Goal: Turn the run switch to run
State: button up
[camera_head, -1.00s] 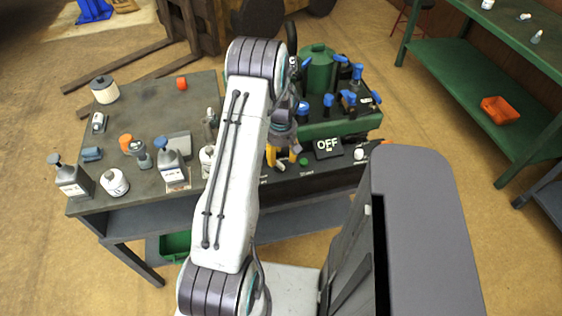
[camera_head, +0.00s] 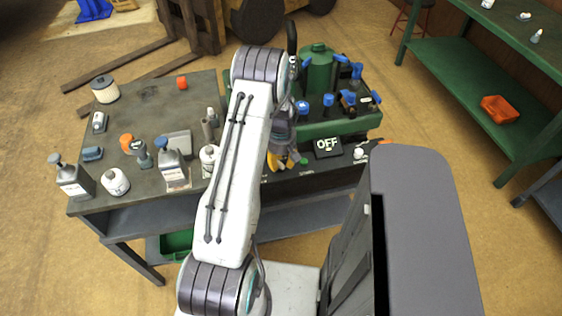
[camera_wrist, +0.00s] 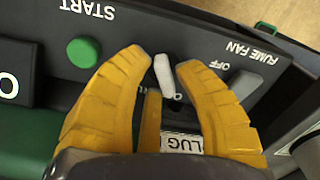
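The control panel fills the wrist view upside down. A short white lever (camera_wrist: 163,76) stands between the yellow fingertips of my gripper (camera_wrist: 162,62); its label is mostly hidden, so I cannot tell if it is the run switch. The fingers are apart, one on each side of the lever and close to it; I see no clear grip. The green START button (camera_wrist: 84,51) is beside one finger and also shows in the head view (camera_head: 304,161).
A grey switch (camera_wrist: 245,84) labelled FUME FAN and OFF lies beside the other finger. A green tank (camera_head: 319,70) and several blue-capped parts stand behind the panel. Bottles (camera_head: 172,168) crowd the bench to the left.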

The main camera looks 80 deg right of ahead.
grip_shut()
jog(key=shift+f+m+b, duration=0.1)
jog(key=shift+m+b, duration=0.2)
jog(key=shift+b, duration=0.05)
jog(key=shift+m+b, duration=0.5)
jog(key=shift+b, duration=0.05)
jog(key=m+b, duration=0.2)
jog(key=m, duration=0.1)
jog(key=shift+s+a+f+m+b, duration=0.1)
jog(key=shift+m+b, duration=0.2)
jog(key=m+b, duration=0.2)
jog(key=m, duration=0.1)
jog(key=shift+a, duration=0.1)
jog(key=shift+a+m+b, duration=0.1)
jog(key=shift+m+b, duration=0.45)
jog(key=shift+m, duration=1.35)
